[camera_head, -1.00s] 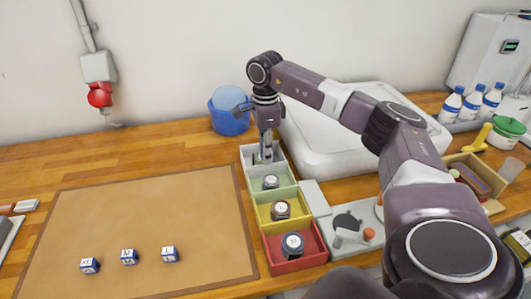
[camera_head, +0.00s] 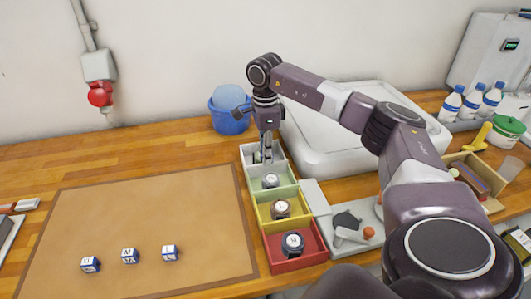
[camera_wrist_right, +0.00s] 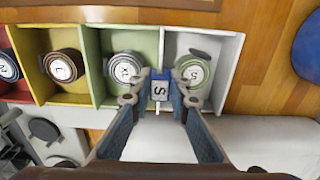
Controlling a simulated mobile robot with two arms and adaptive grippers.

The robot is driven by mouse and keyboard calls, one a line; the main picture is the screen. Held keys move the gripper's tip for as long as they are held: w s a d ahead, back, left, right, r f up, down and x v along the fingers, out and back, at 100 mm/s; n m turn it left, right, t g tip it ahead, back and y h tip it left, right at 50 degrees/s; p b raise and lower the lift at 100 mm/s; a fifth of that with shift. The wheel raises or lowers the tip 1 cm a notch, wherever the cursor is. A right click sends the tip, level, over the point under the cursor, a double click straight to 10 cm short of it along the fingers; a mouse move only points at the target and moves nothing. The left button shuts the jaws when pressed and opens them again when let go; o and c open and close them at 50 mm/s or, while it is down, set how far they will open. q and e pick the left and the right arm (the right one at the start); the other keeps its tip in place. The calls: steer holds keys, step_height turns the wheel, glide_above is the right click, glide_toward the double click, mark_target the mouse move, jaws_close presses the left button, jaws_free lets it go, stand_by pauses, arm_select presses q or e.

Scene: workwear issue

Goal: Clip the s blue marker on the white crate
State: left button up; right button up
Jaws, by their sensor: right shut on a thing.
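The blue marker with a white S label (camera_wrist_right: 160,91) is between the fingers of my right gripper (camera_wrist_right: 160,100). In the head view, my right gripper (camera_head: 265,156) points down at the white crate (camera_head: 245,153), the farthest in a row. In the right wrist view, the marker overlaps the wall between the white crate (camera_wrist_right: 225,75) and the green crate (camera_wrist_right: 93,50). I cannot tell whether it touches the wall. A rolled belt labelled S (camera_wrist_right: 193,73) lies in the white crate, partly hidden by a finger. My left gripper is out of view.
Three blue and white markers (camera_head: 90,265) (camera_head: 130,256) (camera_head: 169,254) stand on the brown mat (camera_head: 140,215). Yellow (camera_head: 262,213) and red (camera_head: 275,262) crates continue the row nearer me, each holding a rolled belt. A large white tray (camera_head: 330,165) and blue bucket (camera_head: 230,122) are close by.

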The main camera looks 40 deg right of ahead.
steer(key=shift+f+b, duration=0.4)
steer(key=shift+f, duration=0.7)
stand_by(0.6)
steer(key=o, duration=1.2)
steer(key=shift+r+p, duration=2.8)
steer(key=shift+r, duration=0.75)
